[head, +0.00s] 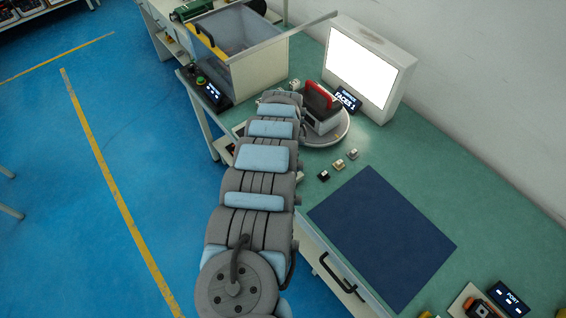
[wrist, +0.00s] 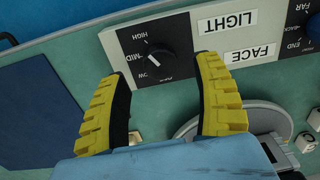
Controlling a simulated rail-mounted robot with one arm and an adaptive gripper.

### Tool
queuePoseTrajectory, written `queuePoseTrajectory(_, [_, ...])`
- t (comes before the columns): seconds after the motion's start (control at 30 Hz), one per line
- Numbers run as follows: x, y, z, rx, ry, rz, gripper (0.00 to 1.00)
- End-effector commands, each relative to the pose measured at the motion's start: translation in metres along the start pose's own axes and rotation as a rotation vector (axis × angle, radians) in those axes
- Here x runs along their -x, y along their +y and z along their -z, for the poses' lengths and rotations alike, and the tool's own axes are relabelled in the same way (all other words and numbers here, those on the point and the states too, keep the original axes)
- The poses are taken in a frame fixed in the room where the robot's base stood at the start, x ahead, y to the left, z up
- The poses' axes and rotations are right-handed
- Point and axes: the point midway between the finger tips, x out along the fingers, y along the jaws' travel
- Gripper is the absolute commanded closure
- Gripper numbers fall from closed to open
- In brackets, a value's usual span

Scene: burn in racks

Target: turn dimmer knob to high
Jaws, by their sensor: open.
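My gripper (wrist: 157,70) is open, with two yellow ribbed fingers. The knob lies in the gap between the fingertips and slightly beyond them. The right fingertip overlaps the panel's edge. I see no contact with the knob. In the head view my arm hides the gripper and the knob.
In the head view, a turntable (head: 340,136) bears a grey, red-handled object (head: 320,108). A bright light box (head: 366,68) stands behind. Small blocks (head: 338,164) and a dark blue mat (head: 382,235) lie nearer.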

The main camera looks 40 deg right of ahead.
Motion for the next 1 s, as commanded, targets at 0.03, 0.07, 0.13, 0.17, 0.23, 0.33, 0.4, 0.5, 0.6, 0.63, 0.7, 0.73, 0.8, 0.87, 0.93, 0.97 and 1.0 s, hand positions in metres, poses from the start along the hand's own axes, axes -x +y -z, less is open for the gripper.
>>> queuePoseTrajectory(0.03, [0.008, -0.002, -0.001, 0.001, 0.001, 0.004, 0.33])
queuePoseTrajectory(0.07, [0.012, -0.002, 0.000, 0.001, 0.002, 0.003, 0.33])
queuePoseTrajectory(0.13, [0.022, -0.003, 0.000, 0.000, 0.001, 0.006, 0.33])
queuePoseTrajectory(0.17, [0.027, -0.003, -0.001, 0.001, 0.001, 0.006, 0.33])
queuePoseTrajectory(0.23, [0.038, -0.004, 0.000, 0.002, 0.003, 0.007, 0.33])
queuePoseTrajectory(0.33, [0.051, -0.003, -0.001, 0.003, 0.001, 0.004, 0.33])
queuePoseTrajectory(0.4, [0.061, -0.002, -0.001, 0.001, 0.000, 0.003, 0.33])
queuePoseTrajectory(0.5, [0.073, -0.003, -0.001, 0.002, 0.000, 0.004, 0.33])
queuePoseTrajectory(0.6, [0.080, -0.002, 0.000, 0.001, 0.002, 0.003, 0.33])
queuePoseTrajectory(0.63, [0.082, -0.001, 0.000, 0.001, 0.001, 0.003, 0.33])
queuePoseTrajectory(0.7, [0.084, -0.001, 0.000, 0.000, 0.001, 0.002, 0.33])
queuePoseTrajectory(0.73, [0.084, -0.001, 0.000, 0.000, 0.001, 0.002, 0.33])
queuePoseTrajectory(0.8, [0.085, 0.000, 0.000, 0.000, 0.001, 0.001, 0.33])
queuePoseTrajectory(0.87, [0.084, 0.000, 0.000, 0.000, 0.001, 0.001, 0.33])
queuePoseTrajectory(0.93, [0.084, 0.000, 0.000, 0.000, 0.001, 0.001, 0.33])
queuePoseTrajectory(0.97, [0.084, 0.000, 0.000, 0.000, 0.001, 0.001, 0.33])
queuePoseTrajectory(1.0, [0.084, 0.000, 0.000, 0.000, 0.001, 0.001, 0.33])
